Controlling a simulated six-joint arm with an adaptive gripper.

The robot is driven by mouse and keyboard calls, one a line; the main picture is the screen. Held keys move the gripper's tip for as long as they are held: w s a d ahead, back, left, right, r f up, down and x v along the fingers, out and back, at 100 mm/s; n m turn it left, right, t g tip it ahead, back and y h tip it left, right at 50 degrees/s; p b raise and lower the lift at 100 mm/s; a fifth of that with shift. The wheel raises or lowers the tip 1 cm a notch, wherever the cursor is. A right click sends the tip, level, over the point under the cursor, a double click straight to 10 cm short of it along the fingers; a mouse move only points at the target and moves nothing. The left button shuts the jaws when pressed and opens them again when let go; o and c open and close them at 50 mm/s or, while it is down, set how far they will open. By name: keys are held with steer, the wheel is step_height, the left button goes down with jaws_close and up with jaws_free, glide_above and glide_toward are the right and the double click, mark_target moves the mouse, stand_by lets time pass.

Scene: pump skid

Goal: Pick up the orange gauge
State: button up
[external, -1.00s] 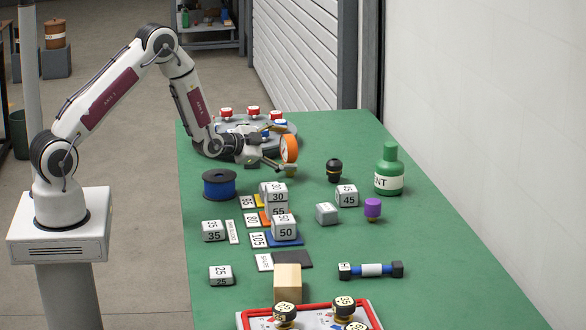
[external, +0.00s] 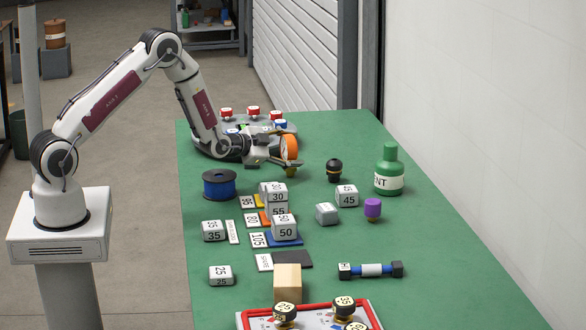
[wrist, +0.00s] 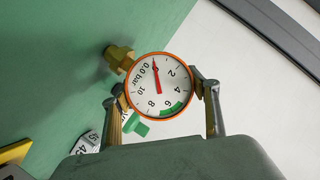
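The orange gauge (external: 290,146) stands on the green table on its brass fitting, toward the far end. In the wrist view, its white dial with a red needle (wrist: 158,86) faces the camera, and the brass fitting (wrist: 119,58) points to the upper left. My gripper (external: 284,162) is at the gauge. Its fingers are spread wide, one on each side of the orange rim in the wrist view (wrist: 160,88). The fingers look very close to the rim; I cannot tell whether they touch it. The gripper looks open.
A grey rack with red-topped and blue-topped parts stands behind the gripper. A black knob (external: 334,169) and green bottle (external: 389,172) stand to the right. A blue spool (external: 220,185) and several numbered blocks lie nearer.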

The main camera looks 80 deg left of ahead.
steer(key=c, duration=0.9)
steer(key=shift+r, duration=0.2)
steer(key=shift+r, duration=4.9)
